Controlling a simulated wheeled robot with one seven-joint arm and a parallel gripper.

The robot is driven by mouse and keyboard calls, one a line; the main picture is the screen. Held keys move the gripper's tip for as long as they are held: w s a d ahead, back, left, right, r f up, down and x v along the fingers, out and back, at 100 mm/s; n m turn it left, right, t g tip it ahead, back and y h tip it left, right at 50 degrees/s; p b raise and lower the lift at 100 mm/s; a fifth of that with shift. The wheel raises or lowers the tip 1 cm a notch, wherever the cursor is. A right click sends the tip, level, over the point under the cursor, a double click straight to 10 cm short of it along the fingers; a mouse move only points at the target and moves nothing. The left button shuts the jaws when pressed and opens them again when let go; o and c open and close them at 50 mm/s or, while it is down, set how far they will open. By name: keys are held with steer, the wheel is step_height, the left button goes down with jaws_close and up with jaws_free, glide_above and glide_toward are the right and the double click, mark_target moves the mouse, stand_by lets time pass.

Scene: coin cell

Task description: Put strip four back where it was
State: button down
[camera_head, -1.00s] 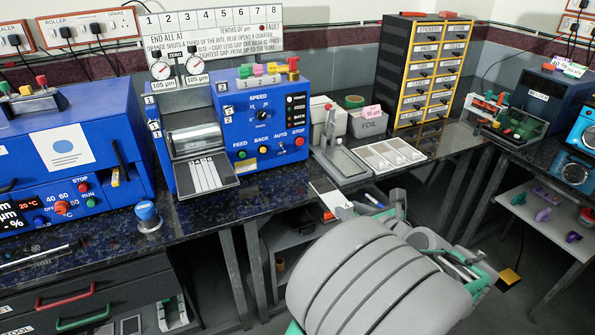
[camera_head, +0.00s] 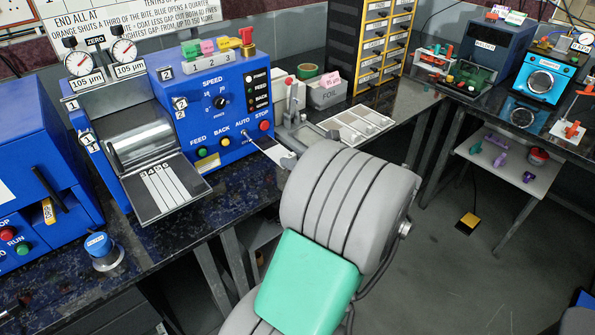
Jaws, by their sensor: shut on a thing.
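A metal roller (camera_head: 140,146) sits behind the plate, below two dial gauges (camera_head: 124,51). A blue-topped knob (camera_head: 98,243) stands on the counter at front left. A white tray (camera_head: 357,124) and a foil box (camera_head: 327,95) lie to the right. Floor at right is mostly clear.

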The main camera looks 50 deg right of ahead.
steer(key=d+f, duration=0.2)
steer(key=w+d+f+b, duration=0.1)
steer(key=d+f, duration=0.1)
steer(key=w+d+f, duration=0.1)
steer(key=d+f, duration=0.1)
steer(key=f, duration=0.1)
steer(key=shift+w+d+b, duration=0.15)
steer(key=shift+w+b, duration=0.05)
steer(key=shift+b, duration=0.1)
steer(key=shift+f, duration=1.4)
steer(key=shift+f, duration=0.1)
steer(key=c, duration=1)
jaws_free()
steer(key=shift+c, duration=0.2)
